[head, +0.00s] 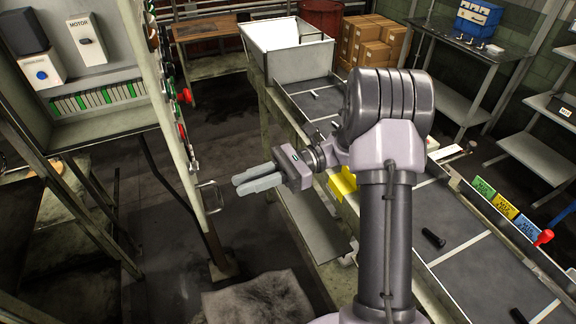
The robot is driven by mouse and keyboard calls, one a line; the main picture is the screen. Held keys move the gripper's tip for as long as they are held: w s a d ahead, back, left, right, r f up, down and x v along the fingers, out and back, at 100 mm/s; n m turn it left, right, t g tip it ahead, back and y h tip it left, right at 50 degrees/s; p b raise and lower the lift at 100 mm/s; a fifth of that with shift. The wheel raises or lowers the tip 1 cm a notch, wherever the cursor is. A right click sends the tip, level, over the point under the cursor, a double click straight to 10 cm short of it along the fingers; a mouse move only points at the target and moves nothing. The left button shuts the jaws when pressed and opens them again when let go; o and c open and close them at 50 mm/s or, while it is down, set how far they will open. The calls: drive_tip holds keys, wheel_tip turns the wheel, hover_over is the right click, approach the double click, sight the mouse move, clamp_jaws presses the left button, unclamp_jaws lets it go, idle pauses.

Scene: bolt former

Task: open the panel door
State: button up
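The panel (92,75) at the left shows its inside: a white unit marked MOTOR, a unit with a blue button and a row of green and grey terminals. Its door (172,130) stands open, swung out and seen nearly edge-on, with red and green knobs on its right-hand face. A metal pull handle (210,197) is low on the door's near edge. My gripper (236,186) is right of the handle, apart from it, with its two grey fingers pointing left.
A conveyor bench (465,285) with dark bolts runs under my arm, and a white bin (288,52) stands at its far end. A yellow bracket (343,184) is beside my gripper. A dirty mat (260,300) lies below. Floor is clear between door and bench.

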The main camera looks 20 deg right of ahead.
drive_tip(key=d+p, duration=0.1)
drive_tip(key=d, duration=0.9)
drive_tip(key=shift+d, duration=0.4)
drive_tip(key=shift+w, duration=0.1)
